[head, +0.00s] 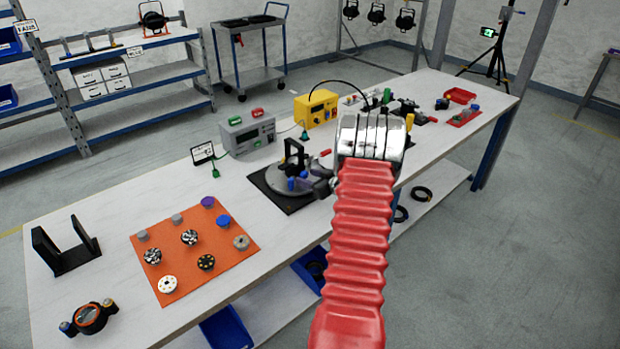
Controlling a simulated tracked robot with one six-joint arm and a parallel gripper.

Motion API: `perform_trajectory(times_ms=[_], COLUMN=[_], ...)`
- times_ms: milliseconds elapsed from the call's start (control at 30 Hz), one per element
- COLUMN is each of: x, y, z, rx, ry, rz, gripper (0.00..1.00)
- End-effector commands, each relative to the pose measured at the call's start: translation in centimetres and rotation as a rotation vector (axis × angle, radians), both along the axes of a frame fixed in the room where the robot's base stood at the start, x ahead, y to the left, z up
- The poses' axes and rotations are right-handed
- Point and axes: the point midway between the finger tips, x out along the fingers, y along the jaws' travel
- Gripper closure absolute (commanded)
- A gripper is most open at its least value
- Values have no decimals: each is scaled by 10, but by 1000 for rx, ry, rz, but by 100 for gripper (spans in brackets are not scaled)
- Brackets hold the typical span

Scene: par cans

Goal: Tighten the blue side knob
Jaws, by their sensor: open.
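A black upright yoke or bracket (294,155) stands on a round grey turntable (281,180) over a black base plate. A small blue knob (291,184) shows low on its near side, close to the turntable. Another bluish part is beside it, too small to make out. My red arm with a silver wrist reaches over the table, and my gripper (322,187) shows as a small dark shape just right of the turntable. It is open, partly hidden behind my arm, and looks apart from the blue knob.
An orange mat (185,277) holds several knobs, one of them blue (223,221). A black cradle (66,250) and a ring-shaped part (90,318) with side knobs lie at left. A grey meter box (248,135) and yellow box (316,108) stand behind the turntable.

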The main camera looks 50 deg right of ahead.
Motion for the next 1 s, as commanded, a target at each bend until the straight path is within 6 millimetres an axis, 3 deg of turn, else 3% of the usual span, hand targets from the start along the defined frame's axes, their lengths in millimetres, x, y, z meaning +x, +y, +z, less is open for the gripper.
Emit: perform_trajectory(times_ms=[200, 800, 1000], x=[0, 0, 0], y=[0, 0, 0], z=[0, 0, 0], rx=[0, -1, 15], ry=[0, 0, -4], rz=[0, 1, 1], gripper=[57, 98, 99])
